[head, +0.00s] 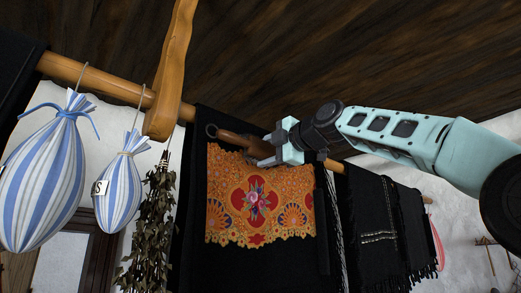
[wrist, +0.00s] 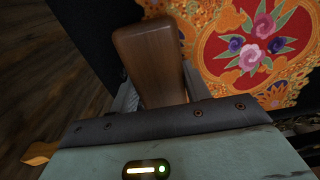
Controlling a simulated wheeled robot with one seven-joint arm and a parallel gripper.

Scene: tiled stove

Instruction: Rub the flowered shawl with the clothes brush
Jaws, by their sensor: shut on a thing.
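The flowered shawl (head: 255,200) is orange with a scalloped edge and a red centre with flowers. It hangs over a black cloth on a wooden pole. Its flowers also show in the wrist view (wrist: 255,45). My gripper (head: 268,160) is shut on the brown wooden clothes brush (head: 238,140) at the shawl's upper edge. The brush also fills the middle of the wrist view (wrist: 150,62), between my fingers. Its bristles are hidden, and I cannot tell whether it touches the shawl.
Two blue-striped bags (head: 48,175) (head: 119,188) and a dried herb bunch (head: 153,225) hang at left. A wooden beam (head: 173,70) rises beside them. Black fringed cloths (head: 385,215) hang at right. The pole (head: 95,80) runs across behind.

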